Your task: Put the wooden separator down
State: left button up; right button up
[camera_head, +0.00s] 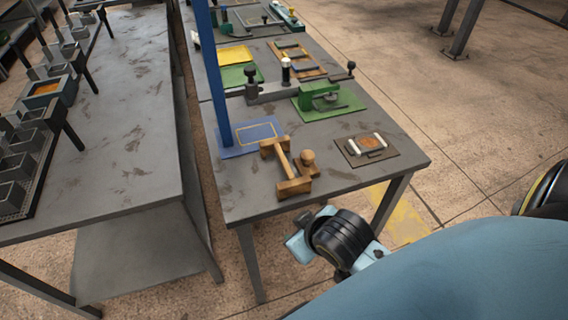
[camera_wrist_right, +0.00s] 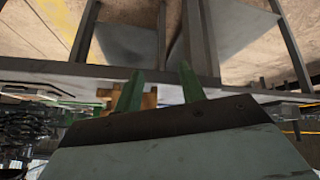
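The wooden separator (camera_head: 283,160), a light brown frame with crossbars at its ends and a round knob beside it, rests on the near end of the grey table (camera_head: 240,192). It lies beside the blue mat (camera_head: 237,148). My right gripper (camera_wrist_right: 161,68) is open, its two green fingers apart with nothing held between them. In the right wrist view part of the wooden separator (camera_wrist_right: 149,101) shows behind the left-hand finger. In the head view my right wrist is just off the table's near edge, and its fingers are hidden. My left gripper is not in view.
A dark board with white-ended parts (camera_head: 367,146) lies to the right of the separator. A green mat with a green device (camera_head: 325,103) is behind it. A blue post (camera_head: 213,75) rises at the table's left edge. Another grey table (camera_head: 130,150) with metal racks stands left.

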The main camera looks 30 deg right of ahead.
jog(key=w+a+r+n+t+y, duration=0.2)
jog(key=w+a+r+n+t, duration=0.15)
jog(key=w+r+t, duration=0.4)
jog(key=w+a+r+n+t+y, duration=0.35)
jog(key=w+r, duration=0.55)
jog(key=r, duration=0.3)
jog(key=s+a+r+n+g+y, duration=0.1)
jog(key=a+r+n+g+y, duration=0.2)
jog(key=a+n+g+y, duration=0.5)
jog(key=s+a+r+n+g+y, duration=0.2)
jog(key=a+r+n+y, duration=0.3)
jog(key=n, duration=0.6)
jog(key=n+g+h, duration=0.5)
jog(key=g+h, duration=0.3)
jog(key=h, duration=1)
send_over(284, 159)
jog(key=s, duration=0.1)
notch_tip(284, 159, down, 13)
notch_tip(284, 159, down, 7)
jog(key=shift+a+r, duration=0.1)
jog(key=shift+r, duration=0.1)
jog(key=shift+w+f, duration=0.25)
jog(key=shift+f, duration=1.4)
jog(key=shift+w+f, duration=0.2)
jog(key=shift+f, duration=1.4)
grip_shut()
